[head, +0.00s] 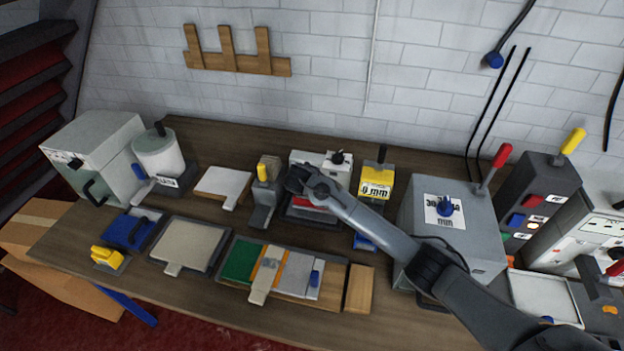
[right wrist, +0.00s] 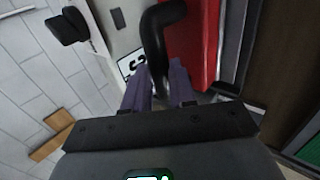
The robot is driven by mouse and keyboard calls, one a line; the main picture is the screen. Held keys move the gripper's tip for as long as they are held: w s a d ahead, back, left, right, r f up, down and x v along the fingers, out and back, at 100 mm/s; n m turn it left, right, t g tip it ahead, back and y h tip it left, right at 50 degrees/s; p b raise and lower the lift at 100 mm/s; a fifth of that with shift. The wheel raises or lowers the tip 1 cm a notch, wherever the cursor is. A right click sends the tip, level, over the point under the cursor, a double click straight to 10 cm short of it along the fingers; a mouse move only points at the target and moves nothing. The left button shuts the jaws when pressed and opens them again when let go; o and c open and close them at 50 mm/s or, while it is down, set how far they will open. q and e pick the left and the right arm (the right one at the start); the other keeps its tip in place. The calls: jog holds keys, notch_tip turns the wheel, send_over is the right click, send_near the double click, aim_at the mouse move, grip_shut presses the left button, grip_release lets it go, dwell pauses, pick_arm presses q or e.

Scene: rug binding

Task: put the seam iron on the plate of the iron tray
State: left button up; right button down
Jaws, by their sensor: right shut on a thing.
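The seam iron has a red body (right wrist: 190,45) and a black curved handle (right wrist: 163,25) in the right wrist view. My right gripper (right wrist: 160,82) is shut on that handle with its purple fingers. In the head view the right gripper (head: 298,182) is over the red iron (head: 312,204), which my wrist and arm partly hide. What looks like the dark iron tray (head: 296,216) is under the iron, in front of a white box (head: 312,160) with a black knob. I cannot tell whether the iron touches its plate. My left gripper is not in view.
A grey stand (head: 263,212) with a yellow-topped block is close left of the iron. A yellow "mm" device (head: 377,185) is to its right. A board with green and grey pieces (head: 240,259) lies in front. A large grey box (head: 455,240) stands further right.

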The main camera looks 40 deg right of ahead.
jog(key=shift+f, duration=0.65)
jog(key=shift+w, duration=0.1)
jog(key=shift+f, duration=0.15)
jog(key=c, duration=0.9)
grip_release()
jog(key=shift+f, duration=0.15)
jog(key=shift+a+r, duration=0.1)
jog(key=shift+r, duration=0.2)
jog(key=v, duration=1.1)
jog(key=shift+s+a+r+p, duration=0.15)
jog(key=shift+s+a+p, duration=0.1)
jog(key=shift+p, duration=0.1)
